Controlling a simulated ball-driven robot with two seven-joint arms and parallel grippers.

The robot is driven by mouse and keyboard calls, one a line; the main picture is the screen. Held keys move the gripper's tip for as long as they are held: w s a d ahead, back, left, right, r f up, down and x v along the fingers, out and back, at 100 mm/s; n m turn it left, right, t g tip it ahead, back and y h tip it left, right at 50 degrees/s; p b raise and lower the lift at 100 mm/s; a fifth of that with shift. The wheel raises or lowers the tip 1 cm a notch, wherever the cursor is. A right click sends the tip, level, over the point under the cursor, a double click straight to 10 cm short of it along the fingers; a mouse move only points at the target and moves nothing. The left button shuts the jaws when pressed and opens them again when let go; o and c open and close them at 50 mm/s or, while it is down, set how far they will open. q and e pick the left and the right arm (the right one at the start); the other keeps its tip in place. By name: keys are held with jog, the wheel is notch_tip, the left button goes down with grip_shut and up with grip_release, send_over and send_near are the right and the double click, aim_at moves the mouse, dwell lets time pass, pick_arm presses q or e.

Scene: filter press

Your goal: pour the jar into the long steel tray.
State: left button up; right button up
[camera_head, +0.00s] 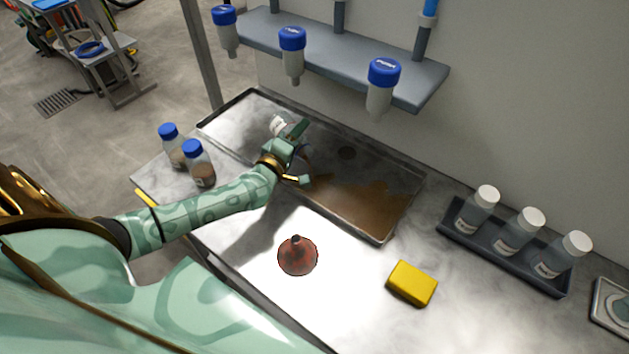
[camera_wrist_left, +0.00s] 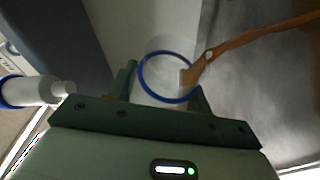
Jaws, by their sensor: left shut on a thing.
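The long steel tray (camera_head: 235,122) lies along the back of the bench. Its right part holds a spread brown pool (camera_head: 365,202). My left gripper (camera_head: 294,130) is shut on a clear jar (camera_head: 279,123) with a white label and holds it tilted above the tray. In the left wrist view, the jar's round blue rim (camera_wrist_left: 141,78) shows between the fingers of the left gripper (camera_wrist_left: 165,98). A brown stream (camera_wrist_left: 250,36) runs from the jar's mouth. Part of the jar is hidden by the gripper in the head view. My right gripper is not in view.
Two blue-capped jars (camera_head: 197,165) stand left of the tray. A red round object (camera_head: 298,257) and a yellow sponge (camera_head: 412,284) lie in front. A dark rack (camera_head: 499,256) holds white-capped bottles at right. A shelf (camera_head: 345,50) with blue-topped holders hangs above the tray.

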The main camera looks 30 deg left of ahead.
pick_arm(q)
jog(key=shift+d+r+m, duration=0.1)
jog(key=shift+r+m, duration=0.1)
jog(key=shift+m, duration=0.1)
